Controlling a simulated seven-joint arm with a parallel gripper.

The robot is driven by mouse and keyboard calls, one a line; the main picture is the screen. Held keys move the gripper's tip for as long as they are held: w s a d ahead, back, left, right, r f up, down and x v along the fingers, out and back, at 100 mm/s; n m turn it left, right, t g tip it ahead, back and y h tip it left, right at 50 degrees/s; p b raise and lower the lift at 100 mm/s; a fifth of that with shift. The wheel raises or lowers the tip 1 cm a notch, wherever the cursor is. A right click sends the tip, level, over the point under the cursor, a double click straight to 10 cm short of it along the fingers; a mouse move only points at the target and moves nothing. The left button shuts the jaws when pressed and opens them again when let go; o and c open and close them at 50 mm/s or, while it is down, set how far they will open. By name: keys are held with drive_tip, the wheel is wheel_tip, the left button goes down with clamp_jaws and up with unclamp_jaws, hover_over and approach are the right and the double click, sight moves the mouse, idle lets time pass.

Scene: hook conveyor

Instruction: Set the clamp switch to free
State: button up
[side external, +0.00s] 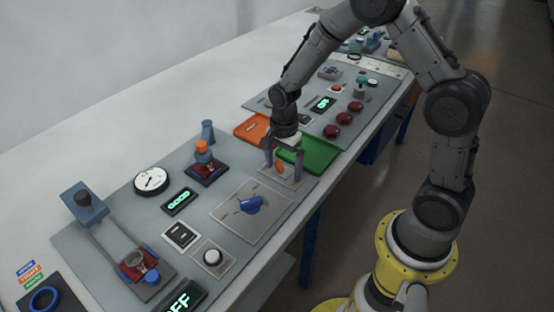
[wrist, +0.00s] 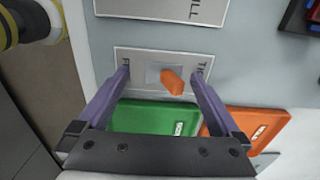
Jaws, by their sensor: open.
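The clamp switch is an orange lever (wrist: 173,82) on a light metal plate (wrist: 140,60), with partly hidden labels beginning with F at the left and T at the right in the wrist view. The lever leans to the right there, toward the T label. It also shows in the side view, between my fingers. My gripper (wrist: 159,76) is open, pointing down over the plate, with one finger on each side of the lever and gaps between. In the side view my gripper (side external: 283,160) is low over the plate; whether the fingertips touch it I cannot tell.
A green tray (wrist: 150,118) and an orange tray (wrist: 258,125) lie right beside the switch plate. A blue knob (side external: 251,204) on a larger plate is nearby. A round dial (side external: 151,181), a lit GOOD display (side external: 179,202) and a clamp fixture (side external: 138,265) stand farther along the panel.

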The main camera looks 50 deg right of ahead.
drive_tip(key=shift+s, duration=1.7)
drive_tip(key=shift+w, duration=0.35)
drive_tip(key=shift+w+r, duration=0.1)
drive_tip(key=shift+r, duration=0.2)
wheel_tip(320, 180, up, 6)
drive_tip(key=shift+r, duration=0.25)
idle(0.4)
